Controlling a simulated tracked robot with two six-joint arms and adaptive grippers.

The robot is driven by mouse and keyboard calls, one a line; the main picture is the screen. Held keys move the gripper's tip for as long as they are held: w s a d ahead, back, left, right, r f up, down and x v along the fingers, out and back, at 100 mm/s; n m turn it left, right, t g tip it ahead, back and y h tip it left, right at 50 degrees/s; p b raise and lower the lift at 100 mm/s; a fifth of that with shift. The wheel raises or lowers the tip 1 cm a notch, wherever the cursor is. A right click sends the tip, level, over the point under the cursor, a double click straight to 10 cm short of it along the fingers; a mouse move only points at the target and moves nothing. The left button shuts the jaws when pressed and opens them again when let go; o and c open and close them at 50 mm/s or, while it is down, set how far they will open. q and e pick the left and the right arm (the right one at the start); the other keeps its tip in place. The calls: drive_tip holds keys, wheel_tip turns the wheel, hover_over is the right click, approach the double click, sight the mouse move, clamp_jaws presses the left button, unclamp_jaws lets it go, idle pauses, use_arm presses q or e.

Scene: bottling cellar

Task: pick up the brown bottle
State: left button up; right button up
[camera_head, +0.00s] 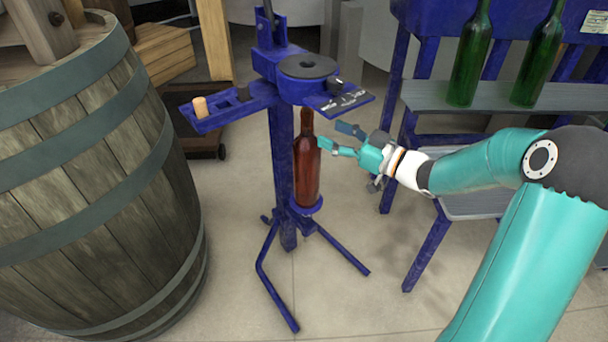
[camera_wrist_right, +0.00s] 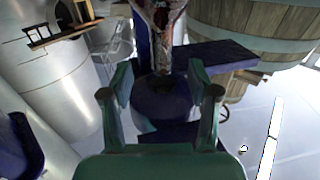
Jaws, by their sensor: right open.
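The brown bottle (camera_head: 307,172) stands upright on the small round foot plate of a blue corking stand (camera_head: 283,160), its neck beneath the stand's head. My right gripper (camera_head: 331,136) is open, just right of the bottle near its shoulder and neck. In the right wrist view, a reddish-brown glassy shape that looks like the bottle (camera_wrist_right: 160,18) tapers down in line with the gap between the open fingers (camera_wrist_right: 160,85). I cannot tell whether either finger touches it. My left gripper is not in view.
A large wooden barrel (camera_head: 95,185) stands at the left. A cork (camera_head: 200,106) sits on the stand's left arm. Green bottles (camera_head: 470,55) stand on a grey shelf (camera_head: 425,97) of a blue frame at the upper right. The stand's legs (camera_head: 270,280) spread over the floor.

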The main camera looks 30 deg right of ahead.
sight(307, 125)
drive_tip(key=b+x, duration=0.1)
drive_tip(key=x, duration=0.3)
drive_tip(key=f+b+x, duration=0.1)
drive_tip(key=x, duration=0.2)
drive_tip(key=shift+w+a+f+b, duration=0.1)
drive_tip(key=shift+b, duration=0.2)
drive_tip(key=shift+w+a, duration=0.1)
drive_tip(key=shift+w, duration=0.2)
drive_tip(key=shift+c, duration=0.4)
clamp_jaws()
drive_tip(key=shift+r, duration=0.3)
